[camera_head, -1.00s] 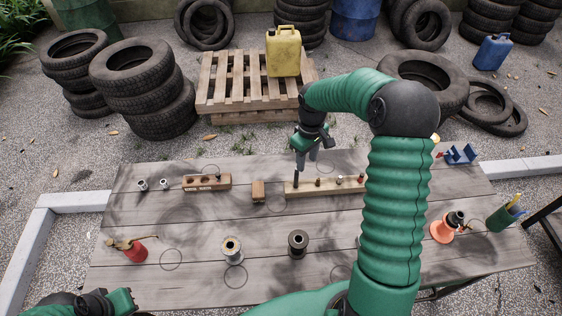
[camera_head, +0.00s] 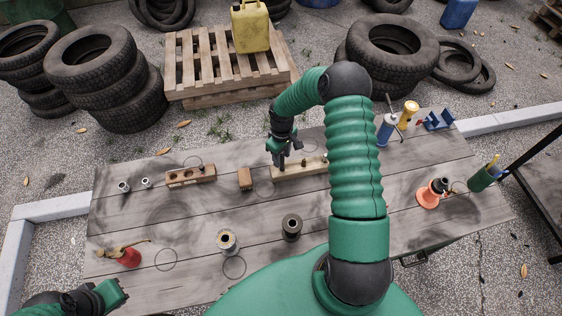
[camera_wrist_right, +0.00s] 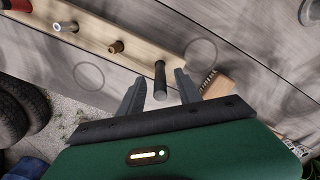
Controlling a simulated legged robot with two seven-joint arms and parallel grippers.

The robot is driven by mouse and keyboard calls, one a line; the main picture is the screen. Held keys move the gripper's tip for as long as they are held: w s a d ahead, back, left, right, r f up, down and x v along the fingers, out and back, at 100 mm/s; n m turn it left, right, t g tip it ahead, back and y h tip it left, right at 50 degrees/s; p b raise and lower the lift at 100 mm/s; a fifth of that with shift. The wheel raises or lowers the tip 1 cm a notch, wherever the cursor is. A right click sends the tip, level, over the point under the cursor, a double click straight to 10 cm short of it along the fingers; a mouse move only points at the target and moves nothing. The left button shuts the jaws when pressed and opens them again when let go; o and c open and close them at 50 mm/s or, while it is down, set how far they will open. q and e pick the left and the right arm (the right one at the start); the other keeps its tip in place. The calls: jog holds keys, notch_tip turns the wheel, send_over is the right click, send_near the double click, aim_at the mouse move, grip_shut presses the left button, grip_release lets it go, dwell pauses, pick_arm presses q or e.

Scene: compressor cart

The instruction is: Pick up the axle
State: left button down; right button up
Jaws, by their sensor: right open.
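A dark rod (camera_wrist_right: 160,82), which looks like the axle, stands up from a pale wooden block (camera_wrist_right: 95,30) in the right wrist view. My right gripper (camera_wrist_right: 159,92) is open, with one finger on each side of the rod and gaps showing. In the head view, my right gripper (camera_head: 281,161) is over the left end of the block (camera_head: 290,171) and hides the rod's details. My left gripper (camera_head: 118,293) is at the lower left, apart from the table items, and its jaws cannot be made out.
The block also holds a brass piece (camera_wrist_right: 116,47) and a pale metal piece (camera_wrist_right: 66,27). A brush (camera_wrist_right: 214,82) lies near the right finger. A holed wooden block (camera_head: 190,176), two spools, a red oil can (camera_head: 129,257) and an orange item (camera_head: 430,195) stand on the table (camera_head: 190,225).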

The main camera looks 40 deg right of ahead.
aim_at(282, 164)
jog(key=shift+s+f, duration=0.15)
jog(key=shift+f, duration=0.4)
jog(key=shift+s+f, duration=0.15)
jog(key=shift+f, duration=0.35)
jog(key=shift+w+f, duration=0.1)
jog(key=shift+f, duration=0.1)
jog(key=shift+w, duration=0.1)
jog(key=c, duration=0.3)
grip_shut()
